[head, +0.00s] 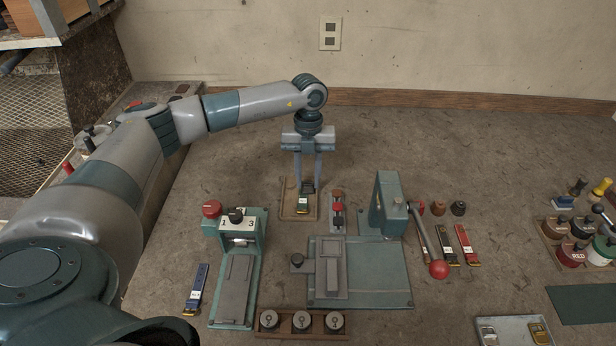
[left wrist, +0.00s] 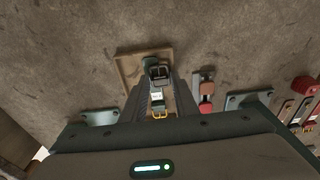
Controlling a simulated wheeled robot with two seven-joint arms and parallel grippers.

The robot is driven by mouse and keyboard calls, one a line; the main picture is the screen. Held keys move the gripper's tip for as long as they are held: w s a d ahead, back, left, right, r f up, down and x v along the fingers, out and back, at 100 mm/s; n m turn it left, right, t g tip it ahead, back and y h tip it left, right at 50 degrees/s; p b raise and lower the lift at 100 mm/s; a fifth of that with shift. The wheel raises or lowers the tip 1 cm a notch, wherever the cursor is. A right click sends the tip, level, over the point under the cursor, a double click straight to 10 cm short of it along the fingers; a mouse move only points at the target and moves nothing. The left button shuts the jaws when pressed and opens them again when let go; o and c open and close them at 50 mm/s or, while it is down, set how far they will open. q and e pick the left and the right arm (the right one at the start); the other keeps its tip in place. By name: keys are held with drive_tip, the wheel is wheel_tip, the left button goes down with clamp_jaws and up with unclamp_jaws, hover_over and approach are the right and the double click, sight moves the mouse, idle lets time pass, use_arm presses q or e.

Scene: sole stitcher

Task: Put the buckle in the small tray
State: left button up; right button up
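My left gripper (head: 308,182) points straight down over a small tan tray (head: 287,212) at the middle back of the bench. A metal tray (head: 503,320) with labelled pieces is at the bottom right. My right gripper is not in view.
A green press (head: 240,270) stands to the left, with a blue strip (head: 196,290) beside it. A larger green machine (head: 390,205) with a red-knobbed lever (head: 438,269) is to the right. A wooden rack with round weights (head: 268,332) is in front. Bottles stand far right.

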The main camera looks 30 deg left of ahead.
sight(308, 185)
use_arm(q)
drive_tip(key=shift+o, duration=1.4)
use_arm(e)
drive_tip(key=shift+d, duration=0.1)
use_arm(q)
drive_tip(key=shift+r, duration=0.15)
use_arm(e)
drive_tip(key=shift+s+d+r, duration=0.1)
use_arm(q)
drive_tip(key=shift+r+p, duration=0.35)
drive_tip(key=shift+r, duration=0.05)
drive_tip(key=shift+w+a+r+b, duration=0.15)
drive_tip(key=shift+r+b, duration=0.3)
drive_tip(key=shift+r, duration=1.05)
wheel_tip(308, 185, up, 9)
drive_tip(key=b, duration=0.3)
drive_tip(key=shift+w+a, duration=0.25)
drive_tip(key=shift+w, duration=0.2)
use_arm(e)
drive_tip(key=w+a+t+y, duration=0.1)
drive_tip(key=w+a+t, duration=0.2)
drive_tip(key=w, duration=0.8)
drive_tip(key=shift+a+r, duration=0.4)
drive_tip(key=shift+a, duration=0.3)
